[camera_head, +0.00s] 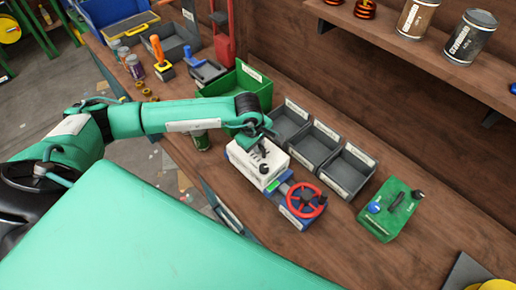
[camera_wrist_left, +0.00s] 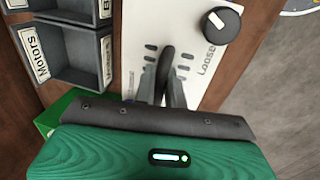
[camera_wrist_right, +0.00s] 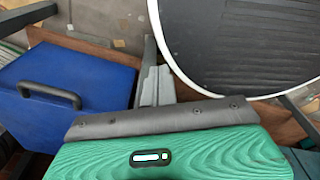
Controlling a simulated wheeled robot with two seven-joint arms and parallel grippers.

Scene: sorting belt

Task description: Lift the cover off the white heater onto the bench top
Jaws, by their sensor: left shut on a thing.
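The white heater (camera_head: 238,165) stands on the wooden bench, below my left gripper. Its pale cover (camera_head: 268,165) has dark slots and a black knob, and in the left wrist view the cover (camera_wrist_left: 205,95) carries printed lettering. My left gripper (camera_head: 261,148) is over the cover. In the left wrist view its fingers (camera_wrist_left: 165,85) are shut on a dark upright handle (camera_wrist_left: 166,62) of the cover. I cannot tell whether the cover is clear of the heater. My right gripper (camera_wrist_right: 158,88) is away from the heater, its fingers together and empty.
A blue device with a red wheel (camera_head: 305,200) stands close beside the heater. Grey bins (camera_head: 350,172) line the back, and a green box (camera_head: 390,213) stands to the right. Bench top (camera_head: 400,165) between and beyond is bare. The right wrist view shows a blue box (camera_wrist_right: 75,85).

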